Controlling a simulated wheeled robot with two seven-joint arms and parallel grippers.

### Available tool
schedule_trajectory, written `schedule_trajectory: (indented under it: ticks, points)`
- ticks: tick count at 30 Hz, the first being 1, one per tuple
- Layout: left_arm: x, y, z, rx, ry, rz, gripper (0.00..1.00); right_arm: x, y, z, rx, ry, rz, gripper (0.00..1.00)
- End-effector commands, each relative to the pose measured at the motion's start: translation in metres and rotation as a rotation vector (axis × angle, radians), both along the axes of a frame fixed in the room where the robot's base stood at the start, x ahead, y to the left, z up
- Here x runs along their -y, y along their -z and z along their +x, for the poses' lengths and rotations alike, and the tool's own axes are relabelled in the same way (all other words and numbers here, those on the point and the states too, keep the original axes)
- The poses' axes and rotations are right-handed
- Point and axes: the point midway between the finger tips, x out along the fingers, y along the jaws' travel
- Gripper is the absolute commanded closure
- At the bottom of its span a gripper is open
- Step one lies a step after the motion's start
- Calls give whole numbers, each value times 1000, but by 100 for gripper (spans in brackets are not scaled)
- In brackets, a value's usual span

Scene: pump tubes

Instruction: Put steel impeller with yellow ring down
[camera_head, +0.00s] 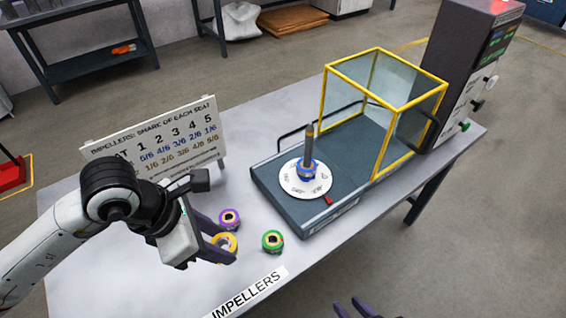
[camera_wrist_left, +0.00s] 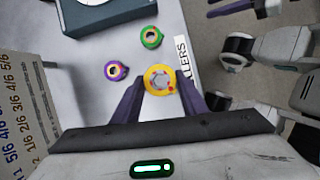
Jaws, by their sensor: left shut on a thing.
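The steel impeller with the yellow ring (camera_head: 226,240) is between the fingertips of my left gripper (camera_head: 224,239), which is shut on it. In the left wrist view the impeller (camera_wrist_left: 160,80) shows its yellow ring and grey centre between the purple fingers (camera_wrist_left: 159,84). I cannot tell whether it touches the table or hangs just above it. My right gripper (camera_head: 353,308) shows only its purple fingertips at the bottom edge of the head view, spread apart with nothing seen between them.
A purple-ringed impeller (camera_head: 230,219) and a green-ringed one (camera_head: 272,241) stand close by on the table (camera_head: 110,275). The IMPELLERS label (camera_head: 246,292) is in front. A sign (camera_head: 150,137) stands behind. The pump base (camera_head: 270,185) carries a white disc with a shaft and a yellow-framed guard (camera_head: 380,110).

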Motion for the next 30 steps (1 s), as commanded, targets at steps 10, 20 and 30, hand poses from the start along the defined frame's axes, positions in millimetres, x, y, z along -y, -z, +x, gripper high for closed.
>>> schedule_trajectory:
  ticks: [10,20,30]
  points:
    - [-1,14,1,-4,-129,1,93,0,4,1,3,0,1,72]
    - [-1,65,2,-4,-126,1,93,0,8,1,0,-1,-1,72]
    - [-1,102,1,-4,-124,1,93,-1,10,1,-1,-1,-2,72]
